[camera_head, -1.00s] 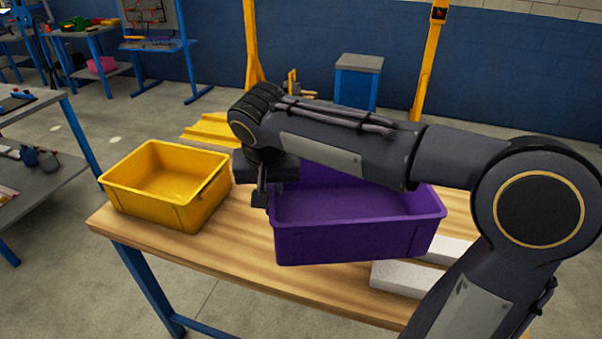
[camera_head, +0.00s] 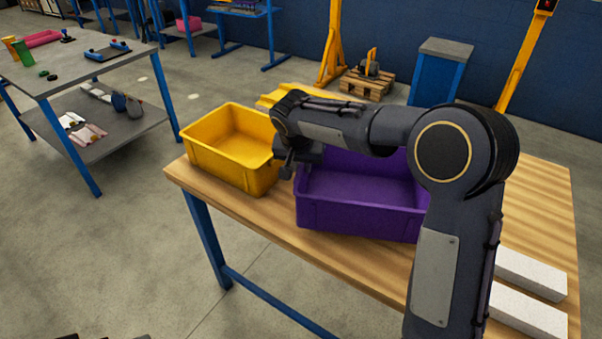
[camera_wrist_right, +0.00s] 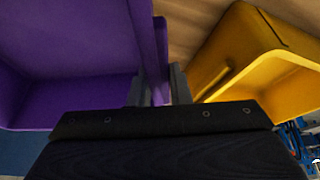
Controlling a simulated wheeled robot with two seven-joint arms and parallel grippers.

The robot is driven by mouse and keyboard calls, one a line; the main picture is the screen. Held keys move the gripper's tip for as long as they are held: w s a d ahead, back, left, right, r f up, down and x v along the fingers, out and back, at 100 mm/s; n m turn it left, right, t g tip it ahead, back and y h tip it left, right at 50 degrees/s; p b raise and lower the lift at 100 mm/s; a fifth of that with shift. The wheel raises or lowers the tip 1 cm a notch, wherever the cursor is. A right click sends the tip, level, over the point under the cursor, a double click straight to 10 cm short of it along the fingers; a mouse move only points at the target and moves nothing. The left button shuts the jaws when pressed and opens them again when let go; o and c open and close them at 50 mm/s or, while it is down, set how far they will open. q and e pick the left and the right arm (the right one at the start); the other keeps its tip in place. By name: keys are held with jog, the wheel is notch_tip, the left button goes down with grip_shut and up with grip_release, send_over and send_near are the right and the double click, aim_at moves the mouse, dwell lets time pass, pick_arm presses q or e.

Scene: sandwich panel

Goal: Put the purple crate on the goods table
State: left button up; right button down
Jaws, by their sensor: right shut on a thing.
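The purple crate (camera_head: 360,205) is an open, empty-looking box at the wooden table (camera_head: 275,225), close to its front edge. I cannot tell whether its base touches the top. My right gripper (camera_head: 288,170) is shut on the crate's left wall. In the right wrist view the fingers (camera_wrist_right: 158,88) straddle the purple wall, with the crate's inside (camera_wrist_right: 70,95) on the left. My arm hides the crate's right end and part of its back. No table is labelled as the goods table; a grey-topped table (camera_head: 75,75) stands at the left. My left gripper is not in view.
A yellow crate (camera_head: 235,160) stands close left of the purple one; it also shows in the wrist view (camera_wrist_right: 255,60). White blocks (camera_head: 530,275) lie at the wooden table's right. The grey table carries small goods and a pink tray (camera_head: 42,38). Open floor separates the tables.

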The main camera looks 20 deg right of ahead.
jog(key=shift+w+f, duration=0.15)
jog(key=shift+f, duration=1.55)
jog(key=shift+f, duration=0.2)
jog(key=c, duration=1.3)
grip_release()
jog(key=shift+c, duration=0.2)
jog(key=shift+r, duration=0.1)
